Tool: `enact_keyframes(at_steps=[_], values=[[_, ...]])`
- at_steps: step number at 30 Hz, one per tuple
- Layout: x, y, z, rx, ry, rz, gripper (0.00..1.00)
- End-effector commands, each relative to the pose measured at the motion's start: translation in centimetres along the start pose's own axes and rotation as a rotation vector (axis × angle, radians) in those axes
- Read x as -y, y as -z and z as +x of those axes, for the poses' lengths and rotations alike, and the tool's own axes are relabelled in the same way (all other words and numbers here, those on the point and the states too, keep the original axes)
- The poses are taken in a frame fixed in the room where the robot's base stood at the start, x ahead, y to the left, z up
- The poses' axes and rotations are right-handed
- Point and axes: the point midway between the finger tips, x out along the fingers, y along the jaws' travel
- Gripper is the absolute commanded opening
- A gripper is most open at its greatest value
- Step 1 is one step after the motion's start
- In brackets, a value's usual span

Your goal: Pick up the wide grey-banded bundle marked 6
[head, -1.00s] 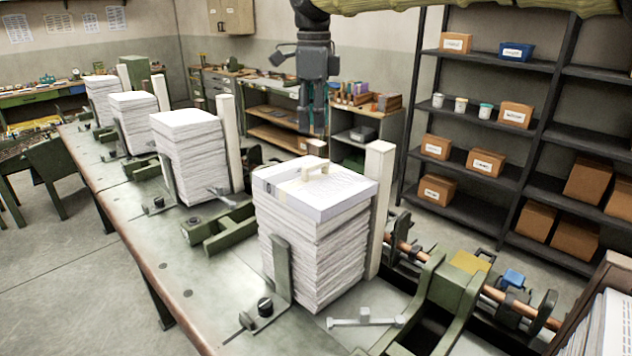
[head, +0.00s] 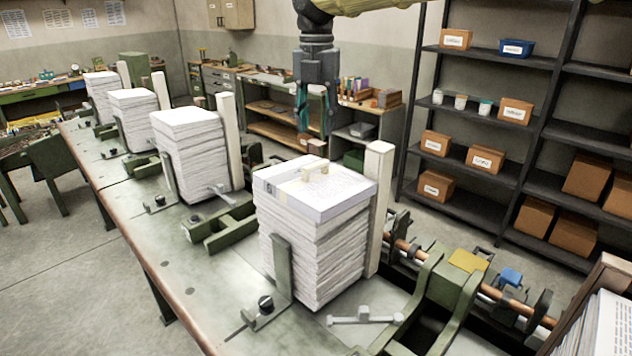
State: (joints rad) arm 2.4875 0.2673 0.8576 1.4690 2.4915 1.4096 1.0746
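A stack of paper bundles (head: 312,255) stands on the nearest part of the bench. I cannot read a 6 on any bundle. My gripper (head: 316,134) points down above and behind the stack in the head view. Its fingers are apart with nothing between them. It is clear of the top bundle; the exact gap in depth cannot be told.
More paper stacks (head: 190,150) run along the bench (head: 160,250) to the back left. A shelf rack (head: 480,140) with boxes stands at the right. A roller mechanism (head: 470,275) lies at the right.

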Motion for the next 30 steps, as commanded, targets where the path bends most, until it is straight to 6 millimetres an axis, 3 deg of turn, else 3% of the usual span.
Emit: enact_keyframes(at_steps=[6,12,16,24,30], values=[[0.1,0.1,-0.1,0.000,0.000,0.318,0.39],[0.2,0.0,0.0,0.000,0.000,0.473,0.39],[0.2,0.0,0.6,-0.001,0.001,0.497,0.39],[0.2,0.0,4.1,-0.001,0.002,0.496,0.39],[0.2,0.0,5.5,0.000,0.001,0.495,0.39]])
